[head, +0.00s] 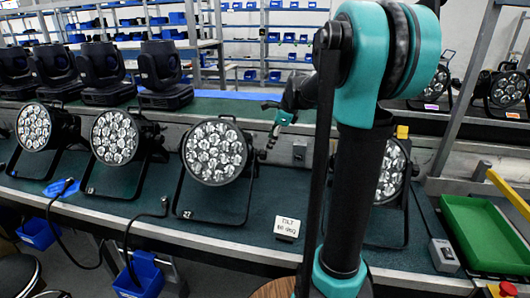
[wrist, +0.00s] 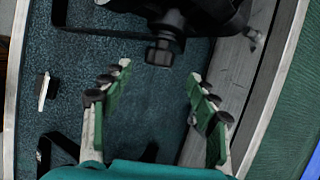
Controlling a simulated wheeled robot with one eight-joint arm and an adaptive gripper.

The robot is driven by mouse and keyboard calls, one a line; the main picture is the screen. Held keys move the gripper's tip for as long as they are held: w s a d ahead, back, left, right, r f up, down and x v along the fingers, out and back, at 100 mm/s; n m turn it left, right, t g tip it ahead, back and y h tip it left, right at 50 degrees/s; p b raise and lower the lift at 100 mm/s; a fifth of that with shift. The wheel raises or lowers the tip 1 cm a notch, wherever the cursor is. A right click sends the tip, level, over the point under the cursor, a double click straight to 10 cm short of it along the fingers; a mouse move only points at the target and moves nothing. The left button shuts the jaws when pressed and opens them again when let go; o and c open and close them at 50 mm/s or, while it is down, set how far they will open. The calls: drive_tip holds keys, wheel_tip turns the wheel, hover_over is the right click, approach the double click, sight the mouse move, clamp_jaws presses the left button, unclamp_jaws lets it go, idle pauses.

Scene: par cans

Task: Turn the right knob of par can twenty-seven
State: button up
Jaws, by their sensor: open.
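Several par cans stand on the bench, and I cannot read a number on any of them. The third par can from the left (head: 215,152) has a round face of many lenses and a black yoke. My gripper (head: 272,138) is just right of this can's side, partly small and dark in the head view. In the wrist view, my gripper (wrist: 160,75) is open and empty, with green-padded fingers. A black side knob (wrist: 163,50) lies just beyond the fingertips, roughly centred between them. The can's black body (wrist: 195,12) is cut off by the top edge.
Two par cans (head: 34,127) (head: 115,138) stand to the left; another (head: 391,172) is partly hidden behind my arm. A small sign (head: 287,229) stands on the bench front. A green tray (head: 485,235) lies at right. Dark moving-head lights (head: 160,75) line the back.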

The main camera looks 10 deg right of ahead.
sight(263, 154)
drive_tip(key=x, duration=0.6)
drive_tip(key=shift+a+f, duration=0.1)
drive_tip(key=shift+f, duration=0.25)
drive_tip(key=shift+c, duration=0.6)
drive_tip(key=c, duration=1)
drive_tip(key=shift+c, duration=0.2)
